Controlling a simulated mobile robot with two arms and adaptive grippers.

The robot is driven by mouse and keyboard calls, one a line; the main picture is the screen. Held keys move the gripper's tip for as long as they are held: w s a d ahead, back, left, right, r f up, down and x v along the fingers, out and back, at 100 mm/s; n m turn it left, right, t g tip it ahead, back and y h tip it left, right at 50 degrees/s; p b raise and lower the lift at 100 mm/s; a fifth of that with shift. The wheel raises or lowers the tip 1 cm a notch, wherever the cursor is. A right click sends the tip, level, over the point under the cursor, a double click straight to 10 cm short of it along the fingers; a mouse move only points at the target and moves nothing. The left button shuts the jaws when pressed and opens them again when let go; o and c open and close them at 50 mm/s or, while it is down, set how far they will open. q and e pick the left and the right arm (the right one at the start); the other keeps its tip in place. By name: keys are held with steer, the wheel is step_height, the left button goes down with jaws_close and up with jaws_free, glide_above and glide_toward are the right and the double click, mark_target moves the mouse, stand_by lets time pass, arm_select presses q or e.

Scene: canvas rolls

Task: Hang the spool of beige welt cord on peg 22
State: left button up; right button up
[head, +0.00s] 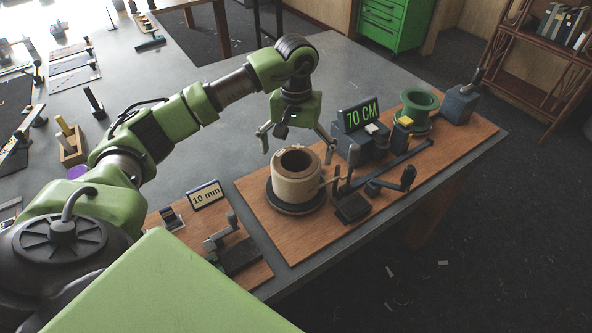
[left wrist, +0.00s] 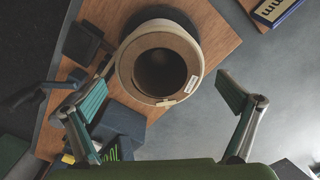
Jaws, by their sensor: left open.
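The spool of beige welt cord (head: 297,184) stands upright on a round dark base on a wooden board. Its brown core and open hole face up. In the left wrist view the spool (left wrist: 127,68) shows from above, with a small white label on its rim. My left gripper (head: 297,143) is open and empty above and just behind the spool, pointing down. Its fingers (left wrist: 165,115) are spread wide in the left wrist view, with the spool ahead of them and not between them. Peg 22 is not identifiable in either view. My right gripper is not in view.
A display reading 70 CM (head: 361,115) stands right behind the spool. A lever device (head: 352,206) sits close on its right. A green spool (head: 419,107) is farther right. A 10 mm sign (head: 206,194) stands at left.

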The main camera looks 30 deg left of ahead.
mark_target(296, 163)
arm_select(q)
steer(key=shift+s+f+p, duration=0.15)
steer(key=shift+f+p, duration=0.45)
steer(key=shift+f, duration=1.15)
steer(key=c, duration=1.2)
steer(key=shift+c, duration=0.2)
steer(key=shift+r, duration=0.1)
